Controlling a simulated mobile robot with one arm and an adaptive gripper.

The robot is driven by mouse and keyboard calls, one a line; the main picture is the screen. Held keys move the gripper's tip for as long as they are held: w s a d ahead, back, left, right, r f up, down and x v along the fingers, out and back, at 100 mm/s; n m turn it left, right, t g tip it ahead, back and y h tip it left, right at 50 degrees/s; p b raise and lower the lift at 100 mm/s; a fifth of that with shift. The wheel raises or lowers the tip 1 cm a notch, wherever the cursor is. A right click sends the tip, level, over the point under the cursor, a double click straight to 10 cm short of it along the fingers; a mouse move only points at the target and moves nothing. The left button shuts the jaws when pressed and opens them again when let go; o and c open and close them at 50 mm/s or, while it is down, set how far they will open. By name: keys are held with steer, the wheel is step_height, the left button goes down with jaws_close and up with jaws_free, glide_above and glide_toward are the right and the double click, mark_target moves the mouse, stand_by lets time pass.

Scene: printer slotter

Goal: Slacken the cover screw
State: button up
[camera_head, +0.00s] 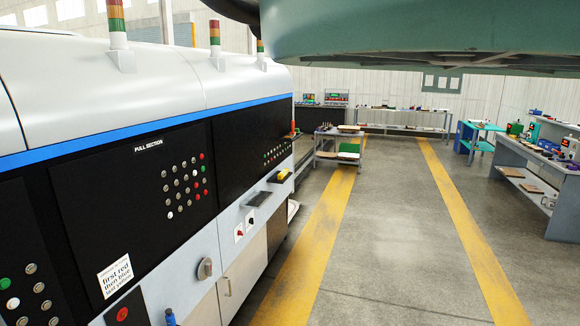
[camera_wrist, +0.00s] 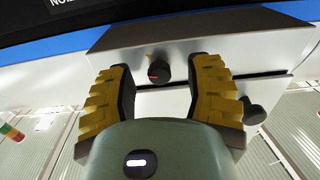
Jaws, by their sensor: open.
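In the wrist view a small dark round knob with a red mark (camera_wrist: 158,71) sits on a grey metal panel (camera_wrist: 190,48). It may be the cover screw, but I cannot tell for sure. My gripper (camera_wrist: 164,68) has two yellow ribbed fingers, spread apart, one on each side of this knob in the picture. A gap shows between the knob and each finger, and nothing is held. The depth between fingertips and knob is unclear. My gripper does not show in the head view.
A second black knob (camera_wrist: 254,112) is beside the right finger. In the head view a long white machine (camera_head: 150,75) stands at left, with black button panels and a grey rotary knob (camera_head: 205,268). A cart (camera_head: 338,146) and a bench (camera_head: 535,185) stand farther off. The aisle floor is clear.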

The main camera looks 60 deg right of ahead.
steer(key=shift+w, duration=0.3)
jaws_close()
stand_by(0.5)
